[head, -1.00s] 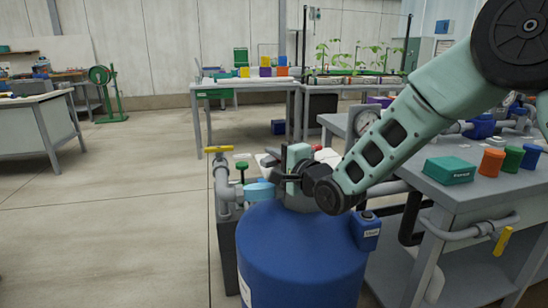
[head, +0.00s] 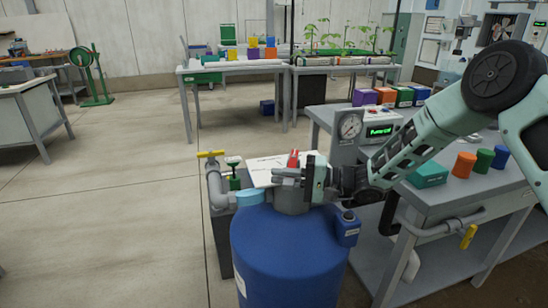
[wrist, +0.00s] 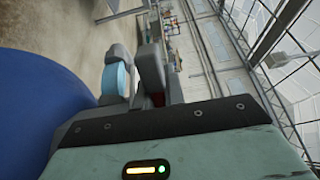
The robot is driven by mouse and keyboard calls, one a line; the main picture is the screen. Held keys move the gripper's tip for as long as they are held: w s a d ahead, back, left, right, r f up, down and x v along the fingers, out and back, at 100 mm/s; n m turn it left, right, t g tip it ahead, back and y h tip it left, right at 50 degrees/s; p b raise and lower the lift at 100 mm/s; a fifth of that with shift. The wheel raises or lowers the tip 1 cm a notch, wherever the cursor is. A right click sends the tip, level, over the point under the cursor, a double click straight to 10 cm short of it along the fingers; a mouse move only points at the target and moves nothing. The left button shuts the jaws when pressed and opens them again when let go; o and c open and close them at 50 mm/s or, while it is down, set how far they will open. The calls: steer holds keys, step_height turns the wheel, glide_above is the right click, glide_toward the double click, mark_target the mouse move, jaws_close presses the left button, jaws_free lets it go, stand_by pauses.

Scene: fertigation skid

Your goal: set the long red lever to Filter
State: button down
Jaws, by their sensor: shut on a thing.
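The long red lever (head: 293,158) shows as a short red piece above my gripper, on top of the blue tank (head: 290,250). My gripper (head: 282,175) lies level over the tank's grey neck (head: 292,200), its fingers pointing left and shut on the lever. Most of the lever is hidden by the fingers. In the wrist view, a dark red bit (wrist: 158,100) shows beside a grey finger. A white plate with print (head: 262,165) stands behind the gripper; its words are too small to read, so I cannot tell the lever's setting.
A light blue pipe end (head: 249,197) and a yellow-handled valve (head: 211,154) are left of the tank. A small canister (head: 347,228) sits at its right. The bench (head: 450,205) with a gauge (head: 350,126) is at right.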

steer(key=n+g, duration=0.1)
steer(key=d+n+g+p, duration=0.1)
steer(key=g, duration=0.1)
steer(key=d+g, duration=0.1)
steer(key=shift+s+d+n+p, duration=0.1)
steer(key=shift+s+n+p, duration=0.15)
steer(key=shift+n+p, duration=0.15)
steer(key=shift+d+n+g+h, duration=0.15)
steer(key=shift+d+n+g, duration=0.35)
steer(key=shift+g, duration=0.4)
steer(key=shift+d+n+g+h, duration=0.1)
steer(key=shift+d+n+g, duration=0.35)
steer(key=shift+g, duration=0.45)
steer(key=shift+d+n+g+h, duration=0.15)
steer(key=shift+d+n+g, duration=0.2)
steer(key=shift+n+g, duration=0.45)
steer(key=c, duration=1.5)
jaws_free()
steer(key=shift+v, duration=3.75)
